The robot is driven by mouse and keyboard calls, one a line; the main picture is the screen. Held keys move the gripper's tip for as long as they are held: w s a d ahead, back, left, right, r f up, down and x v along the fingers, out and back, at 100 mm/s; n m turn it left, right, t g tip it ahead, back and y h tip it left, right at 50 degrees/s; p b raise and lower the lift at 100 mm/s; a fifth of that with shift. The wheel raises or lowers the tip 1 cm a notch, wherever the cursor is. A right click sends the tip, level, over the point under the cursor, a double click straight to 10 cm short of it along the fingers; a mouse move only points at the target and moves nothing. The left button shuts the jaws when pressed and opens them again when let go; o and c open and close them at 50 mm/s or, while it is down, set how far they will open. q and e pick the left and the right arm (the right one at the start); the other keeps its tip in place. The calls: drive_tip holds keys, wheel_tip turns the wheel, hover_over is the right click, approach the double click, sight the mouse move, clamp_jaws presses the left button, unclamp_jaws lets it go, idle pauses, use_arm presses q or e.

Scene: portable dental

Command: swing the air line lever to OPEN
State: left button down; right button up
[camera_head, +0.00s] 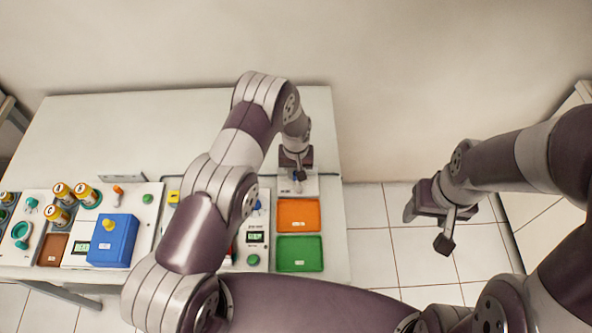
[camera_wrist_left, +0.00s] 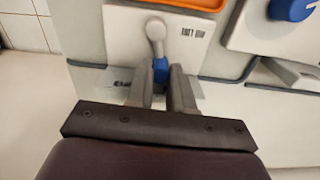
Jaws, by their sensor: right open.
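The air line lever (camera_wrist_left: 156,42) shows in the left wrist view as a pale grey arm with a round end and a blue part (camera_wrist_left: 160,70) nearest my gripper. It is on a pale plate (camera_wrist_left: 115,35), which in the head view (camera_head: 311,187) is at the right of the table. My left gripper (camera_wrist_left: 160,80) is over the lever, with its fingers on either side of the blue part. Whether they touch it is unclear. In the head view my left gripper (camera_head: 298,174) hides most of the lever. My right gripper (camera_head: 428,226) is open and empty, off the table's right side.
An orange tray (camera_head: 298,215) and a green tray (camera_head: 300,254) lie in front of the plate. A blue box (camera_head: 113,240), yellow canisters (camera_head: 58,216) and other panels stand at the left. My left arm covers the middle panels. The table's back (camera_head: 150,125) is clear.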

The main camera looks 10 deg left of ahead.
use_arm(q)
drive_tip(key=shift+w+d+f+m+b, duration=0.2)
drive_tip(key=shift+f+m+b, duration=0.15)
drive_tip(key=shift+b, duration=0.25)
drive_tip(key=shift+d+r+m, duration=0.1)
drive_tip(key=shift+r+m, duration=0.15)
drive_tip(key=shift+m, duration=0.1)
drive_tip(key=shift+s+r, duration=0.15)
drive_tip(key=c, duration=1)
unclamp_jaws()
wheel_tip(320, 180, up, 13)
drive_tip(key=p, duration=0.7)
drive_tip(key=shift+f+p, duration=0.2)
drive_tip(key=shift+p, duration=0.2)
